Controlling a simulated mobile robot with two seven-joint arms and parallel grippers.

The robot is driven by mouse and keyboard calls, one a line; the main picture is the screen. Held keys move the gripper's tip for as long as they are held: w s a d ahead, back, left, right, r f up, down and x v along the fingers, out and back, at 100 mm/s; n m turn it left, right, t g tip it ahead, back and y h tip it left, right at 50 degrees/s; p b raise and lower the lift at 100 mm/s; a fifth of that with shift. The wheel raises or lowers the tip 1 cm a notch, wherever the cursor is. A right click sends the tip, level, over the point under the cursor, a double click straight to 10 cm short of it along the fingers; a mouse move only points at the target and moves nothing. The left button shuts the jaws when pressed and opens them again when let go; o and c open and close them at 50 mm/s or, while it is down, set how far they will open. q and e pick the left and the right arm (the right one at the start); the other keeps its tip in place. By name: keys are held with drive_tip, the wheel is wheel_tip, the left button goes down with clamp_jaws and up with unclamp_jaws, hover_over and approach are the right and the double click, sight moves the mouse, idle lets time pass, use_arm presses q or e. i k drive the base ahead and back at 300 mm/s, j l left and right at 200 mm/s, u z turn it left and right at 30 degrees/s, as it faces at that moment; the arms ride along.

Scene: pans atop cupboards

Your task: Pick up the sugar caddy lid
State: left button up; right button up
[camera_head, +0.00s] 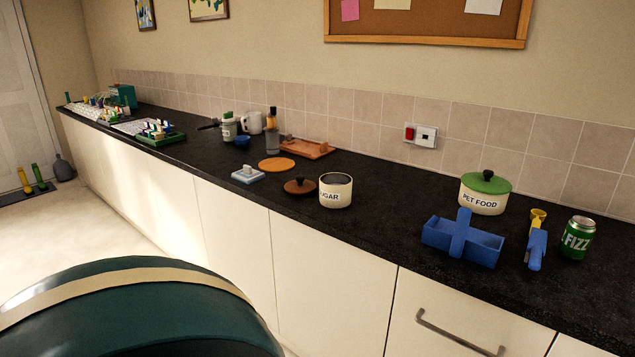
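The sugar caddy lid (299,186) is a brown disc with a dark round knob. It lies on the black worktop just left of the sugar caddy (335,191), near the front edge. The caddy is cream with "SUGAR" lettering, stands upright and is open at the top. Neither of my grippers shows in the head view.
A white-grey block (248,175) and an orange round mat (277,165) lie left of the lid. A wooden tray (308,150) is behind. A blue divided caddy (461,239), a pet food pot (485,193) and a green can (577,238) stand right. Worktop between is clear.

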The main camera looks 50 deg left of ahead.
sight(300, 185)
drive_tip(key=j+z, duration=0.35)
drive_tip(key=j, duration=1.25)
drive_tip(key=k+j+z, duration=0.1)
drive_tip(key=j, duration=0.45)
drive_tip(key=k+j, duration=0.1)
drive_tip(key=j, duration=0.95)
drive_tip(key=k+z, duration=0.05)
